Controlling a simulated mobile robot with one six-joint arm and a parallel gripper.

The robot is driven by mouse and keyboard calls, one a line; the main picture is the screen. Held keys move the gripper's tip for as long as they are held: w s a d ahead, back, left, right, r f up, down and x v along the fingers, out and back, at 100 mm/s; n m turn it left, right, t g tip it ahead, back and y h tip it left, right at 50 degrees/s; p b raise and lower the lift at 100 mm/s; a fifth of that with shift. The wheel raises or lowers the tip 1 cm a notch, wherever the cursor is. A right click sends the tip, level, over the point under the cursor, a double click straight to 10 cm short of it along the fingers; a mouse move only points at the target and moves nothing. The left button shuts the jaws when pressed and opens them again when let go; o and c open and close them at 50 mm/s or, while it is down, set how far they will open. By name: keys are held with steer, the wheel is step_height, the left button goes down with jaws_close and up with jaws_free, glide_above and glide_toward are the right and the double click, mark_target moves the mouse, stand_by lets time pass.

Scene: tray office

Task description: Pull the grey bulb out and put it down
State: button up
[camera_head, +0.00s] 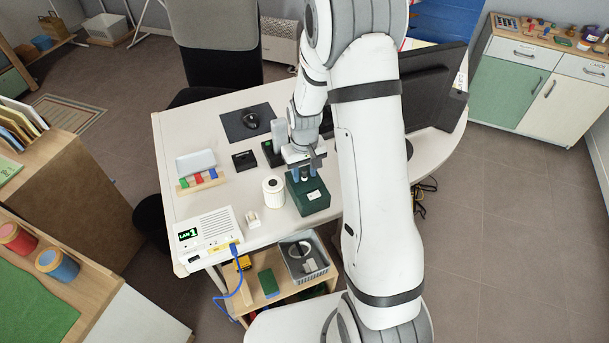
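My gripper (305,176) points down at the top of a dark green box (320,207) on the white desk. Its fingertips are at or just above the back part of the box top. I cannot make out the grey bulb; the gripper and its fingers cover the spot where they meet the box. The fingers are too small here to tell whether they hold anything. The front of the box top carries a small white label (314,195).
A white roll (273,191) stands close left of the box. A small black box (244,160), a mouse pad (241,125) and a white LAN unit (210,232) are on the desk. A monitor (430,85) is at right. Bare desk lies left of the roll.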

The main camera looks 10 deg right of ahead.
mark_target(304, 169)
stand_by(0.8)
jaws_close()
stand_by(0.5)
steer(key=shift+r+p, duration=1.75)
steer(key=shift+r, duration=1.25)
